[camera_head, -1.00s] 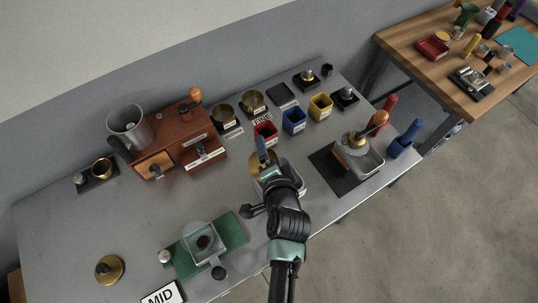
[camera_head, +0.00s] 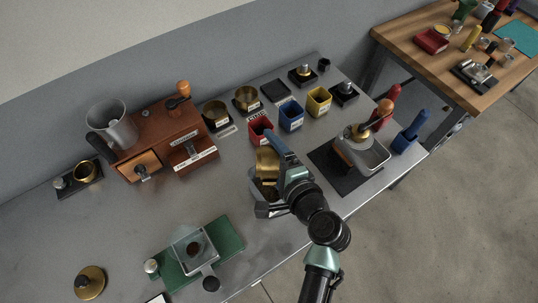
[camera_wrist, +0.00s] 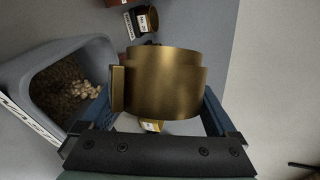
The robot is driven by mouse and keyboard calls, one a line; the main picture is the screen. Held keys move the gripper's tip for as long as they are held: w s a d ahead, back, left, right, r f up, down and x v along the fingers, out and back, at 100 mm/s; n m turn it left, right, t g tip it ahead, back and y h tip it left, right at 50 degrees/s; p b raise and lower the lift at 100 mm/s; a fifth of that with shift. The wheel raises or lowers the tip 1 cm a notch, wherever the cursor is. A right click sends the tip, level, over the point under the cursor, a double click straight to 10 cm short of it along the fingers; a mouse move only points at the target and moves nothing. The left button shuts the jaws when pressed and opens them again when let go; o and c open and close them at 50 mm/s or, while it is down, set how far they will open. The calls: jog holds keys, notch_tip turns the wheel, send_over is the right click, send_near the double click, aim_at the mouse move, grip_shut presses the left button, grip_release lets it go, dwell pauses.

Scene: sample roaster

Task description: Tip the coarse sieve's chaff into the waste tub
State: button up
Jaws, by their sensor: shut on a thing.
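My gripper (camera_head: 280,150) is shut on the brass sieve (camera_head: 267,162) over the grey waste tub (camera_head: 254,183). The sieve is tipped on its side in the head view, and its mouth is hidden. In the wrist view the sieve's smooth outer wall (camera_wrist: 165,85) sits between my blue fingers, beside and above the waste tub (camera_wrist: 35,60). Dark brown bits and a clump of paler flakes lie in the tub. I cannot see whether any chaff is left in the sieve.
Red (camera_head: 260,130), blue (camera_head: 291,116) and yellow (camera_head: 318,101) cups stand just behind the tub. A wooden grinder (camera_head: 165,140) stands at the left. A metal container on a black mat (camera_head: 322,160) is at the right. The table's front edge is close to my arm.

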jog(key=shift+d+f+m+y+b, duration=0.15)
jog(key=shift+d+m+y+b, duration=0.15)
jog(key=shift+m+y+b, duration=0.5)
jog(key=shift+d+r+m+t+y+b, duration=0.25)
jog(key=shift+m+t+y+b, duration=0.25)
jog(key=shift+m, duration=0.4)
jog(key=shift+r+p, duration=1.35)
jog(key=shift+r, duration=0.2)
